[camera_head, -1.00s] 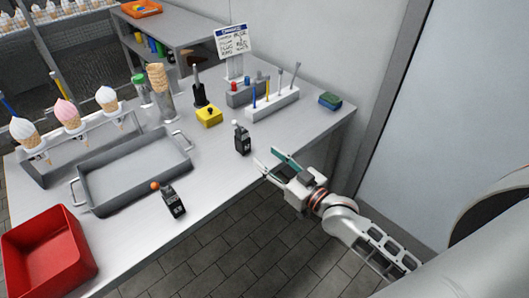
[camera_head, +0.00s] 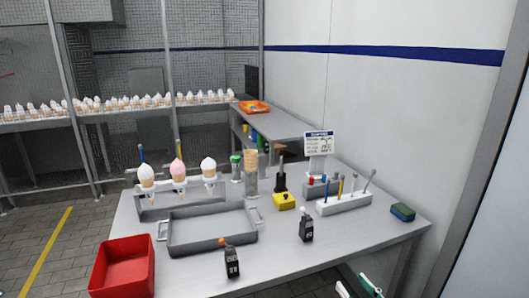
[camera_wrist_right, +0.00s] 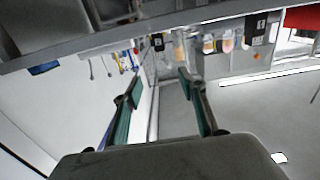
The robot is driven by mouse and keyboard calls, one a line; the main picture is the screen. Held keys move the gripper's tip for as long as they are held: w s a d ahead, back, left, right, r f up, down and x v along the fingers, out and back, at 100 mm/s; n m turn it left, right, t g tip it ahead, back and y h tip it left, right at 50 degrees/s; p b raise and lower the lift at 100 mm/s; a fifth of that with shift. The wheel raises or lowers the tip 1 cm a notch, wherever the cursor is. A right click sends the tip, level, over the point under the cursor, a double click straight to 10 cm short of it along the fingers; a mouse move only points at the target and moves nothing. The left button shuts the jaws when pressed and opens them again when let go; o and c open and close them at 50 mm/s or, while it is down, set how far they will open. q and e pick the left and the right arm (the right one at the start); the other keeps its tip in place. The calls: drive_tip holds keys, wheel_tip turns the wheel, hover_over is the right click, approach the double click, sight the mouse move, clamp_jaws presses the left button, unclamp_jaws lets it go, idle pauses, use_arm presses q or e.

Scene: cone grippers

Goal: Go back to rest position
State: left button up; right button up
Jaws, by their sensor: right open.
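My right gripper (camera_head: 358,286) shows only in part at the bottom edge of the head view, just off the table's front edge. In the right wrist view, its two teal-lined fingers stand wide apart (camera_wrist_right: 158,78) with nothing between them. The grey table (camera_head: 330,250) lies beyond it; in the wrist view the table's edge (camera_wrist_right: 150,33) crosses the top. The rest of the right arm is out of the head view. My left gripper is not in view.
On the table are a red bin (camera_head: 125,270), a grey tray (camera_head: 212,230), an ice cream cone rack (camera_head: 180,202), a black device with an orange knob (camera_head: 232,262), another with a white knob (camera_head: 306,230), and a sponge (camera_head: 402,211). The front right tabletop is clear.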

drive_tip(key=s+a+f+g+h, duration=0.3)
drive_tip(key=s+f+g, duration=0.3)
drive_tip(key=s+f, duration=1.5)
drive_tip(key=shift+s+f+n, duration=0.2)
drive_tip(key=shift+s+n, duration=0.1)
drive_tip(key=shift+s, duration=0.05)
